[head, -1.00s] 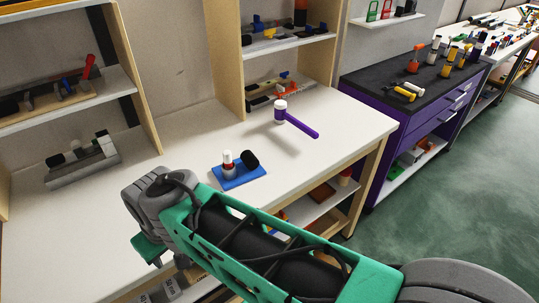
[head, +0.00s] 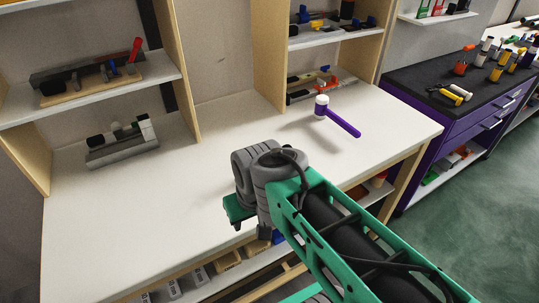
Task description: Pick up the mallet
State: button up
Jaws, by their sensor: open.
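A mallet (head: 342,124) with a purple handle and a white-and-purple head lies on the white worktop (head: 150,215), toward its far right part. The head points to the back left and the handle slants to the front right. Nothing touches the mallet. My green and grey arm rises from the bottom right, and its grey joint is over the worktop, in front and to the left of the mallet. My gripper does not show; the end of the arm is hidden behind the joint.
A grey fixture block (head: 122,145) stands at the left on the worktop. Shelf uprights (head: 268,60) rise behind. A purple cabinet (head: 450,130) with tools on its black top stands to the right. The worktop's left and middle are mostly clear.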

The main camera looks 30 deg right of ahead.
aim_at(321, 110)
jog(key=u, duration=3.35)
jog(key=k, duration=1.7)
jog(key=z, duration=0.65)
